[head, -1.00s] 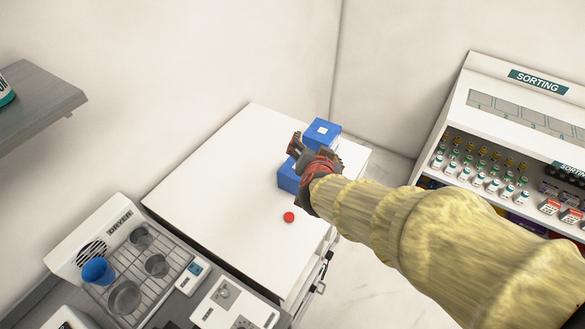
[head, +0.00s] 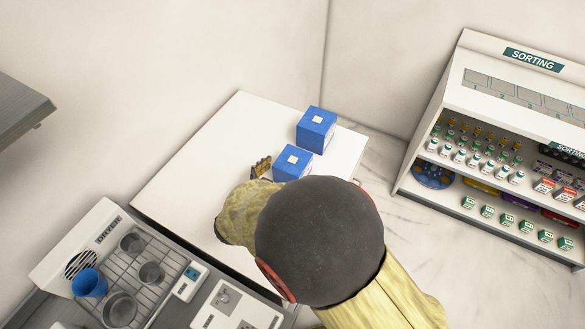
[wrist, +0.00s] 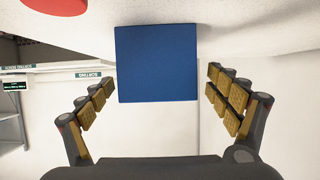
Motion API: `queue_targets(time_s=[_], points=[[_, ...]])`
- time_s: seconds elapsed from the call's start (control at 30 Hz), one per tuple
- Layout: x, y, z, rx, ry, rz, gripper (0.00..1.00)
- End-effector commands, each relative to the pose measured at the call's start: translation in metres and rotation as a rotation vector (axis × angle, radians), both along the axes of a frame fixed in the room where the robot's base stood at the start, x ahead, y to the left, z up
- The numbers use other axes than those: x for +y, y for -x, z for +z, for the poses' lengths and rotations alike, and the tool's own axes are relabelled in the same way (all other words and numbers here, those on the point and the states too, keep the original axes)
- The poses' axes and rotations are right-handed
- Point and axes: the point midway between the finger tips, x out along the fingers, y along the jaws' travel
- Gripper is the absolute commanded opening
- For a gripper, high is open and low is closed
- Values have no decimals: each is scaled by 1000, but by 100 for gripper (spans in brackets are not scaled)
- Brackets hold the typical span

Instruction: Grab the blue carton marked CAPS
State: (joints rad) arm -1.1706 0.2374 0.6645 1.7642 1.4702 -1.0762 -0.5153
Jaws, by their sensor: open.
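Two blue cartons stand on the white cabinet top in the head view. The nearer carton (head: 292,163) is just right of my gripper (head: 261,167), and the farther carton (head: 317,130) stands behind it, near the back corner. Each has a small pale patch on top; no lettering is readable, so I cannot tell which is marked CAPS. In the wrist view a plain blue carton face (wrist: 157,62) fills the space ahead, between the spread fingers of my open gripper (wrist: 160,84). Gaps show on both sides, and nothing is gripped. My arm hides most of the gripper in the head view.
A red round thing (wrist: 55,4) shows at the wrist view's upper left edge. A drying rack (head: 135,275) with cups stands at lower left. A sorting shelf (head: 480,125) with bottles and small boxes stands right. The cabinet top (head: 215,145) is clear left of the cartons.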

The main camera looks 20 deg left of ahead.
Motion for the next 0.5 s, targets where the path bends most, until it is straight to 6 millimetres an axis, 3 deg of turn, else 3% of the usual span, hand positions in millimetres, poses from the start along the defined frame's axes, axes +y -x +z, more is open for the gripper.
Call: queue_targets(time_s=[0.27, 0.5], points=[[-5, -36, -17, 1, 0, -3, 89], [-5, -39, -17, 1, 0, 0, 89]])
